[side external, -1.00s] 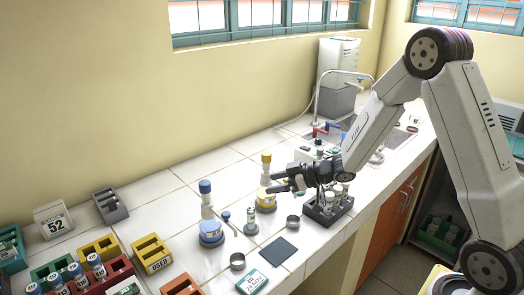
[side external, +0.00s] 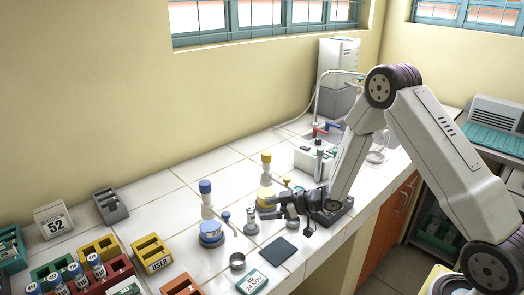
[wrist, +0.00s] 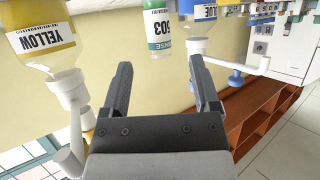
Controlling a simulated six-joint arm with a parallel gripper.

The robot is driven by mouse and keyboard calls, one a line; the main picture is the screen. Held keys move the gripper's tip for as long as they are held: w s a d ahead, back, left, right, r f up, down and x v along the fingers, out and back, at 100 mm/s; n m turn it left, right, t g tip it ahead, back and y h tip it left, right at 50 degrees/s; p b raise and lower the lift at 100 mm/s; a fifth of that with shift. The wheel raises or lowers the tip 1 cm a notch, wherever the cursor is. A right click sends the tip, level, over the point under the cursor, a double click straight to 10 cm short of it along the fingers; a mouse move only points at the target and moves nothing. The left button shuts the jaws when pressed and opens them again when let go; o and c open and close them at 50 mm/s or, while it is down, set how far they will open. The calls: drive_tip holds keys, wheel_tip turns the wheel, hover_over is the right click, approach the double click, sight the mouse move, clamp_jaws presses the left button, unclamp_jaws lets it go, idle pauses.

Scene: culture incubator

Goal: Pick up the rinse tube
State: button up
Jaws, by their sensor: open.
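The rinse tube (wrist: 158,28) is a small clear tube with a green band and a label reading "503" and "RINSE". It stands between the yellow and blue bottles in the wrist view, just beyond my fingertips. In the side view, the small tube (side external: 252,224) near the blue bottle appears to be it. My gripper (side external: 264,207) is open and level, a little to the right of that tube. In the wrist view my gripper (wrist: 160,66) has nothing between its fingers, and the tube lines up with the gap.
A blue-capped wash bottle (side external: 211,233) stands left of the tube. A yellow-capped one (side external: 266,178) stands behind my gripper. A dark square pad (side external: 278,251), a metal cup (side external: 237,261) and a teal-edged card (side external: 252,281) lie in front.

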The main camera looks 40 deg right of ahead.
sight(251, 211)
drive_tip(key=shift+w+a+f, duration=0.15)
drive_tip(key=shift+w+a, duration=0.1)
drive_tip(key=shift+w, duration=0.1)
drive_tip(key=shift+x, duration=2.6)
clamp_jaws()
